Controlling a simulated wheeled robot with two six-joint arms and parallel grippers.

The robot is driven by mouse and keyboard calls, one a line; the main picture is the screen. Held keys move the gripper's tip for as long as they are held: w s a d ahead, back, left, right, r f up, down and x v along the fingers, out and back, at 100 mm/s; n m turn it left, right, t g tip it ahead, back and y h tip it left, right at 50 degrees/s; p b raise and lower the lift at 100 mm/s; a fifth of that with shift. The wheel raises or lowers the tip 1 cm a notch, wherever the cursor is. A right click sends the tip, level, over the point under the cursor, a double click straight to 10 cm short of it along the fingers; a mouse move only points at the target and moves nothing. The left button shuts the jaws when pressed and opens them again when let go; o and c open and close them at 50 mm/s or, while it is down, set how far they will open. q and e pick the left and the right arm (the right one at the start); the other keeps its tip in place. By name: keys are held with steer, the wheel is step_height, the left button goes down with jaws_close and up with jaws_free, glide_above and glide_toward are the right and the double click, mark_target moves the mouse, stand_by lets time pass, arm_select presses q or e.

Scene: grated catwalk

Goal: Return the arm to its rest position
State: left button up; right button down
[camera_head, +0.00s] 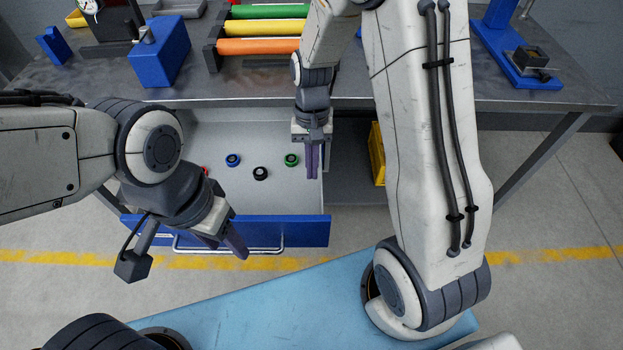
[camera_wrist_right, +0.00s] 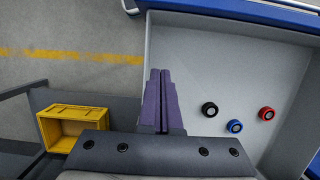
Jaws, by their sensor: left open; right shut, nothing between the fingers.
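My right arm reaches from the lower right over the bench, and its gripper (camera_head: 312,162) points down above the right side of the open drawer (camera_head: 300,205). Its purple fingers are together with nothing between them, as the right wrist view also shows (camera_wrist_right: 159,100). My left gripper (camera_head: 230,243) comes in from the left, low in front of the drawer's blue front panel. It is open and hides part of that panel.
The drawer holds small blue (camera_head: 233,160), black (camera_head: 260,173), green (camera_head: 291,160) and partly hidden red (camera_head: 205,170) round pieces. A yellow crate (camera_wrist_right: 75,127) stands beside it. The bench (camera_head: 350,94) carries coloured rollers (camera_head: 262,28) and a blue box (camera_head: 159,52).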

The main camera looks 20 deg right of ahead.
steer(key=s+a+r+n+t+p, duration=0.1)
steer(key=s+a+r+n+p, duration=0.1)
steer(key=s+a+r+n, duration=0.3)
steer(key=s+a+r+n+t+p, duration=0.1)
steer(key=s+a+r+n, duration=0.4)
steer(key=s+r, duration=0.6)
steer(key=shift+s+r+n+t+p, duration=0.25)
steer(key=shift+s+n+p, duration=0.35)
steer(key=shift+s, duration=0.3)
steer(key=shift+d, duration=0.1)
